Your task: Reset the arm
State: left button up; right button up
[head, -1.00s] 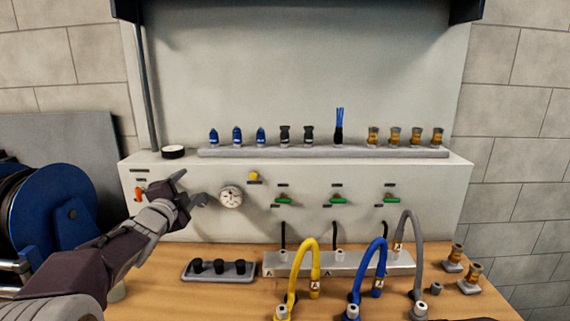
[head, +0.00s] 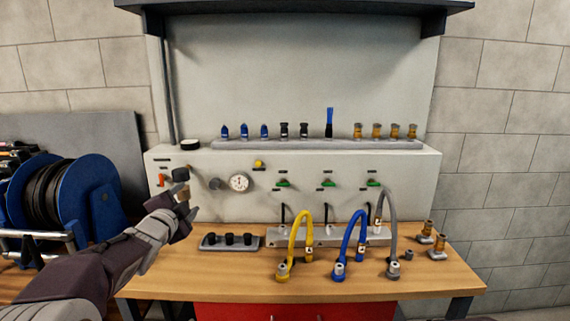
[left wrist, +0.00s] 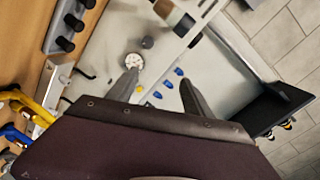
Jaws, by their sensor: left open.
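My left gripper (head: 181,185) is raised in front of the left part of the pale panel, beside a round gauge (head: 239,183) and a dark knob (head: 215,184). In the left wrist view its two dark fingers (left wrist: 158,94) are spread, with nothing between them. The gauge (left wrist: 134,62) shows just past one fingertip. A brown and dark piece (left wrist: 177,17) is at the top of that view; I cannot tell what it is. My right gripper is in neither view.
A wooden bench (head: 160,285) carries yellow (head: 298,235), blue (head: 357,235) and grey (head: 384,210) hoses and a rack of black knobs (head: 230,240). A ledge (head: 350,145) holds several fittings and a blue-topped brush (head: 329,122). A blue reel (head: 90,190) stands at left.

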pick_arm(q)
jog(key=s+d+f+n+g, duration=0.2)
jog(key=s+f+n+g, duration=0.25)
jog(key=f, duration=0.55)
jog(key=s+d+f+n+g, duration=0.1)
jog(key=s+f+n+g, duration=0.2)
jog(key=s+f, duration=0.55)
jog(key=s+d+f+n+g, duration=0.2)
jog(key=s+f+n+g, duration=0.1)
jog(key=s+f, duration=0.4)
jog(key=s+d+f+n+g, duration=0.2)
jog(key=s+d+f+g, duration=0.15)
jog(key=s+f, duration=0.35)
jog(key=s+f+g+b, duration=0.1)
jog(key=s+f+b, duration=0.4)
jog(key=f+b, duration=0.6)
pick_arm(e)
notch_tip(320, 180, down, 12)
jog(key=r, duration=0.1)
pick_arm(q)
notch_tip(320, 180, up, 24)
jog(key=p, duration=2.3)
jog(key=shift+w+f, duration=0.15)
jog(key=shift+w, duration=0.2)
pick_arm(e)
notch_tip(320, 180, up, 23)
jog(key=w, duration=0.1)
